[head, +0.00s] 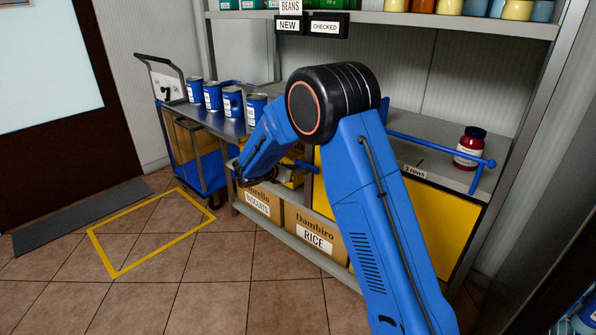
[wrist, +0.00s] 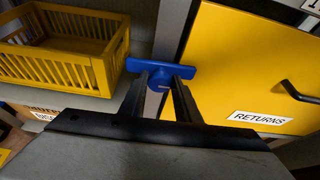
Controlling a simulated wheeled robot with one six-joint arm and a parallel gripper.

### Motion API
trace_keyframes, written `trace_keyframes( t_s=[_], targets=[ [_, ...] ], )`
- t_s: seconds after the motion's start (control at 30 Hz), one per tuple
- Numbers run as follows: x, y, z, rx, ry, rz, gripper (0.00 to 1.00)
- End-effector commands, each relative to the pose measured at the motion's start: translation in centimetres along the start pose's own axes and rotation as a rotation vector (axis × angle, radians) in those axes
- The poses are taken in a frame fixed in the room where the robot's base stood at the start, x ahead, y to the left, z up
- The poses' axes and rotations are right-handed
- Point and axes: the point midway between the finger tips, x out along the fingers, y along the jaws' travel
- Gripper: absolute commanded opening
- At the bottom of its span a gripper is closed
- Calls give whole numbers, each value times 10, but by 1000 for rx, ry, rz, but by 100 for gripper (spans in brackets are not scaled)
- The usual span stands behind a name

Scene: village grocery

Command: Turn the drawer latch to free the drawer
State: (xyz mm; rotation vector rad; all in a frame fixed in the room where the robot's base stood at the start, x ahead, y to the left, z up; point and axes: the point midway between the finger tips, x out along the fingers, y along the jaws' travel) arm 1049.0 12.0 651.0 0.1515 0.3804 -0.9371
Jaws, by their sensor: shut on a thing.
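The yellow drawer front (wrist: 235,65) has a "RETURNS" label and a black bar handle (wrist: 298,92) in the wrist view. It also shows in the head view (head: 445,222), partly behind my arm. The blue latch (wrist: 183,70) lies roughly crosswise at the drawer's left edge, in front of a grey post, its right end overlapping the yellow front. My gripper (wrist: 159,88) is shut on the latch, one dark finger on each side. In the head view my arm hides most of the drawer's left side, and I cannot make out the fingertips there.
A yellow slatted crate (wrist: 60,62) stands close left of the latch. Cardboard boxes (head: 315,222) sit on the low shelf. A red jar (head: 470,147) stands on the counter behind a blue rail.

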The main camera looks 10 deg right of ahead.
Motion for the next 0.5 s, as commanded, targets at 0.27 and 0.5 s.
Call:
trace_keyframes(
  t_s=[0.27,0.5],
  targets=[
    [0,3,-1,-151,0,-63,7],
    [0,6,-2,-356,0,-147,7]
  ],
)
